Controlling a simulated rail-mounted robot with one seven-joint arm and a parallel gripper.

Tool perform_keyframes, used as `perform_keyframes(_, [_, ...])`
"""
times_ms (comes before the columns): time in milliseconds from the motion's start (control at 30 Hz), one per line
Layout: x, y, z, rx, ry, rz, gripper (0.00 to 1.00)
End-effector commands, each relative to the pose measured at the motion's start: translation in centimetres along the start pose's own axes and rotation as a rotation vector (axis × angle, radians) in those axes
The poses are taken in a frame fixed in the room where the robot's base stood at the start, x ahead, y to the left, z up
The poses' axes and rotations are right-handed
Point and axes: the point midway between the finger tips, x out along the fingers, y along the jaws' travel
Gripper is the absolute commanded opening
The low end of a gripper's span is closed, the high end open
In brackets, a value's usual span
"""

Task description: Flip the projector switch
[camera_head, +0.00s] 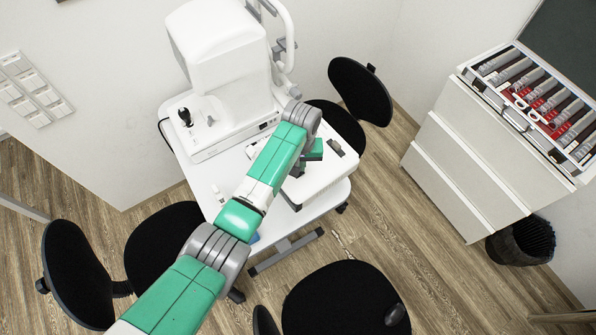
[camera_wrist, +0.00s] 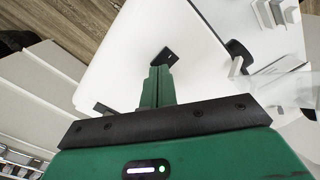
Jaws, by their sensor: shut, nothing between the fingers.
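My gripper (camera_head: 314,150) is over the white box-shaped device (camera_head: 322,178) on the table, which I take for the projector. In the wrist view its green fingers (camera_wrist: 161,72) are shut together with nothing between them. A small black piece (camera_wrist: 165,57) on the white surface, perhaps the switch, lies just beyond the fingertips. I cannot tell whether the fingers touch it or which way it is set. In the head view a dark piece (camera_head: 336,147) shows on the device to the right of my gripper. My arm hides part of the device.
A large white eye-test instrument (camera_head: 222,60) stands on the white table (camera_head: 203,182) behind my arm. Black chairs (camera_head: 345,300) stand around. A white drawer cabinet (camera_head: 462,165) with a lens tray (camera_head: 484,82) is at right. Wall switches (camera_head: 35,90) are at left.

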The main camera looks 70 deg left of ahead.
Motion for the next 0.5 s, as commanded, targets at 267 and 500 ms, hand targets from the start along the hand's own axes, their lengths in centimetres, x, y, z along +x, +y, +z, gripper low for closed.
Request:
perform_keyframes(267, [0.49, 0.0, 0.01, 0.0, 0.0, 0.0, 0.0])
perform_keyframes(500, [0.85, 0.0, 0.02, 0.0, 0.0, 0.0, 0.0])
